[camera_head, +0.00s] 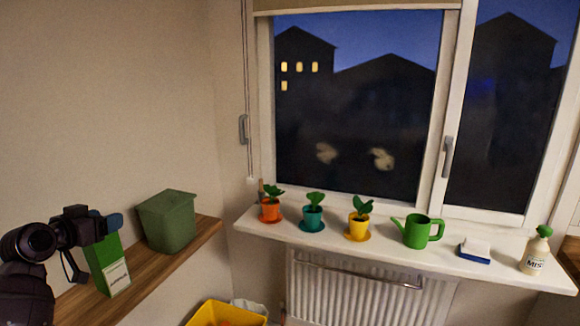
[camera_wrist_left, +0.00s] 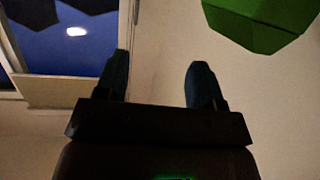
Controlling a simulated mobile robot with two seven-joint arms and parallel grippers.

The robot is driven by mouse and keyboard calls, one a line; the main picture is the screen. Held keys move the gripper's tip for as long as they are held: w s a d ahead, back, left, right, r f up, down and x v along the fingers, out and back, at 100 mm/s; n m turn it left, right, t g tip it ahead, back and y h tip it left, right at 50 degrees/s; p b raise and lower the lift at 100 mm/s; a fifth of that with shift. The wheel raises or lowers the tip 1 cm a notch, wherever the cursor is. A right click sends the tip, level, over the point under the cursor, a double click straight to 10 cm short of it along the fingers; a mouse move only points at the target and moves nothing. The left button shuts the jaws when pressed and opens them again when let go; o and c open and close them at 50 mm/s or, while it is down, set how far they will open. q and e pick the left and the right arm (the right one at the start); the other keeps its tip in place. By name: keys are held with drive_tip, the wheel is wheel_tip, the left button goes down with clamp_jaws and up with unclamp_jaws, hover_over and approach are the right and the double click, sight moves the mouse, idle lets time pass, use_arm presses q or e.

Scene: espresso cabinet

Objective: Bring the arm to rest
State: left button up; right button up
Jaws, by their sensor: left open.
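My left arm comes in from the left edge in the head view. My left gripper (camera_head: 115,220) is over the wooden shelf, above and beside a green and white box (camera_head: 110,267). In the left wrist view my left gripper (camera_wrist_left: 161,82) has its two blue fingers spread apart, with nothing between them but the plain wall. My right gripper is not in view.
A green bin (camera_head: 167,222) stands behind the box on the wooden shelf (camera_head: 145,282). The white windowsill (camera_head: 400,254) holds several potted plants, a green watering can (camera_head: 416,232), a sponge (camera_head: 475,249) and a spray bottle (camera_head: 534,254). A yellow crate (camera_head: 228,313) is below.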

use_arm(q)
drive_tip(key=s+d+f+y, duration=0.1)
drive_tip(key=s+d+f, duration=0.25)
drive_tip(key=f, duration=0.25)
drive_tip(key=s+d+f+t+y, duration=0.1)
drive_tip(key=s+d+f, duration=0.25)
drive_tip(key=f, duration=0.25)
drive_tip(key=s+d+f+y, duration=0.1)
drive_tip(key=s+d+f, duration=0.1)
drive_tip(key=s+f, duration=0.3)
drive_tip(key=s+d+f+g, duration=0.2)
drive_tip(key=s+d+f, duration=0.1)
drive_tip(key=s+f, duration=0.6)
drive_tip(key=s+d+f+n+g+b, duration=0.1)
drive_tip(key=s+d+f+g, duration=0.1)
drive_tip(key=s+f, duration=0.8)
drive_tip(key=shift+s+d, duration=0.5)
drive_tip(key=shift+s, duration=0.5)
drive_tip(key=shift+f, duration=0.1)
